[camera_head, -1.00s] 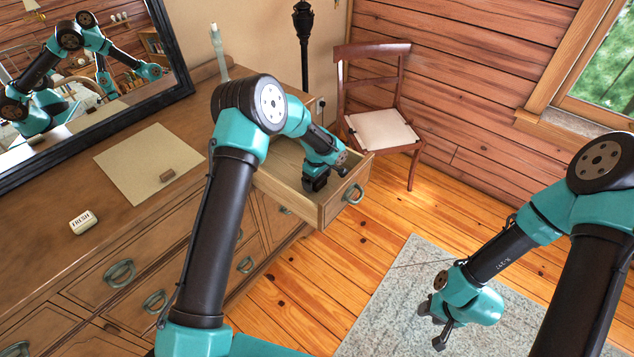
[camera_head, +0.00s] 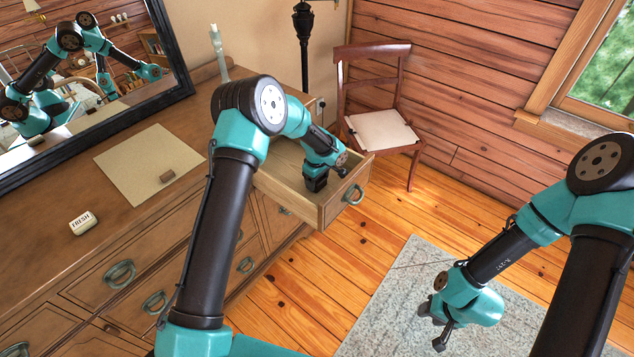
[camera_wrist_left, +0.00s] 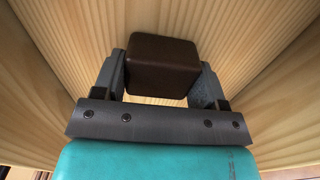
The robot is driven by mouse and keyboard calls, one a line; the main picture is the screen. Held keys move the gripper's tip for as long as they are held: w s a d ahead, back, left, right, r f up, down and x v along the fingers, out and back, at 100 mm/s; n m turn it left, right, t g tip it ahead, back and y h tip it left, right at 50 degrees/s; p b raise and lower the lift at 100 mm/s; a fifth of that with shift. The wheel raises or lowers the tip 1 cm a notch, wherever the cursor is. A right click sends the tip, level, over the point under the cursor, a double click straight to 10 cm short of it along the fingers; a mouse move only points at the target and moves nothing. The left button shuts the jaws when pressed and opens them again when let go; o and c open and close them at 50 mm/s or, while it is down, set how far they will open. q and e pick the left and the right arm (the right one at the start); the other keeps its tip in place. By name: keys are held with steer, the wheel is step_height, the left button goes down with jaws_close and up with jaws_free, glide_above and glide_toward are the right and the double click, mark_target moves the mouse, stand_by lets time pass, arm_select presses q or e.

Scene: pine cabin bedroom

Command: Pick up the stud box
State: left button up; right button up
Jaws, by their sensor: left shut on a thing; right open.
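The stud box is a small dark brown box (camera_wrist_left: 163,65) in the left wrist view, between the two fingers of my left gripper (camera_wrist_left: 163,85). My left gripper is shut on it, with a finger against each side. In the head view my left gripper (camera_head: 316,183) reaches down into the open drawer (camera_head: 338,205), and the box is hidden there behind the gripper. Pale wooden drawer walls surround the box in the wrist view. My right gripper (camera_head: 440,325) is open and empty, above the rug on the right.
A mirror (camera_head: 75,70) stands at the back. A chair (camera_head: 380,120) stands beyond the drawer. The rug (camera_head: 390,300) is clear.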

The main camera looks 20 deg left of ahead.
arm_select(q)
steer(key=shift+r, duration=0.1)
step_height(320, 180, up, 10)
steer(key=shift+f, duration=0.1)
stand_by(0.3)
stand_by(0.5)
